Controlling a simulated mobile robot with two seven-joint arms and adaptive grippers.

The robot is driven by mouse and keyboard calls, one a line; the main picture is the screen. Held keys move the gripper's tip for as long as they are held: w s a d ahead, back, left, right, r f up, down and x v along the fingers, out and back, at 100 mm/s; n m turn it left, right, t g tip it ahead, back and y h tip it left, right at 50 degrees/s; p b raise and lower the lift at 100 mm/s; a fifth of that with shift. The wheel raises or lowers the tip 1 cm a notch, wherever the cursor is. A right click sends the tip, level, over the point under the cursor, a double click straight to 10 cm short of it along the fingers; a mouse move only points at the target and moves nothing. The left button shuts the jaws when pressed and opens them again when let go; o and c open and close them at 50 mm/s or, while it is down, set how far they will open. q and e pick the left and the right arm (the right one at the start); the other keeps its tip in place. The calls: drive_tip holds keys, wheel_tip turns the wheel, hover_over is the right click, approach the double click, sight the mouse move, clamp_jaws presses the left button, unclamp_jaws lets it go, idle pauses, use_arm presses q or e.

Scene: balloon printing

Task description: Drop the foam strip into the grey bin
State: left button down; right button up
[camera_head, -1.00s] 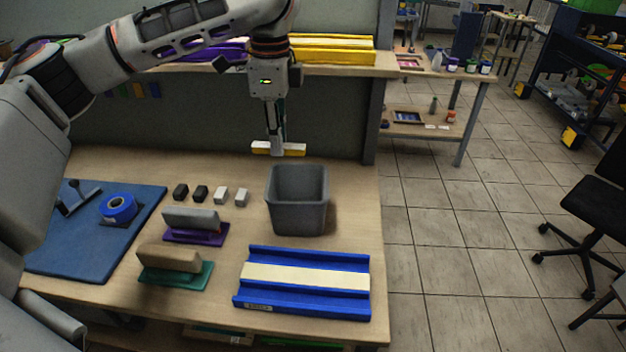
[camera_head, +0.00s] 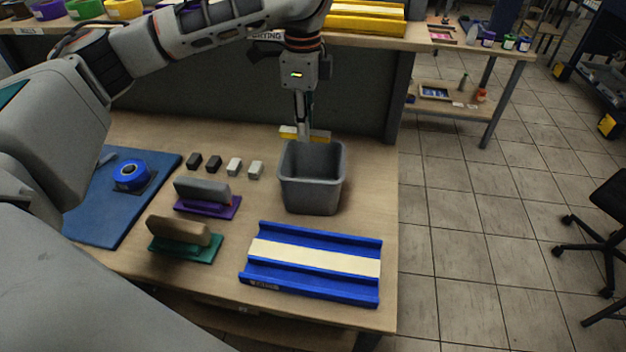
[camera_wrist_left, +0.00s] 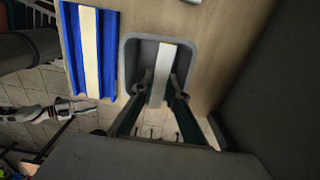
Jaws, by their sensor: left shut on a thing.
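My left gripper (camera_head: 304,134) points down and is shut on the foam strip (camera_head: 320,136), a short pale strip with yellow on its side. In the head view the strip shows just above the far rim of the grey bin (camera_head: 311,193). In the left wrist view the strip (camera_wrist_left: 164,65) lies between the fingertips (camera_wrist_left: 161,84) and overlaps the grey bin's opening (camera_wrist_left: 130,62). The strip's middle is partly hidden by the fingers. The bin stands upright on the table, and its visible interior looks empty. My right gripper is not in view.
A blue tray (camera_head: 265,231) with a cream strip lies in front of the bin. Several small blocks (camera_head: 234,167), a purple-based pad (camera_head: 206,199) and a green-based pad (camera_head: 184,236) stand left. A blue mat (camera_head: 97,226) carries a tape roll (camera_head: 131,175). A grey panel (camera_head: 365,100) rises behind.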

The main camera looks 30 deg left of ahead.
use_arm(q)
drive_tip(key=shift+f, duration=0.1)
drive_tip(key=c, duration=1.9)
unclamp_jaws()
wheel_tip(320, 180, up, 12)
drive_tip(key=shift+r, duration=0.1)
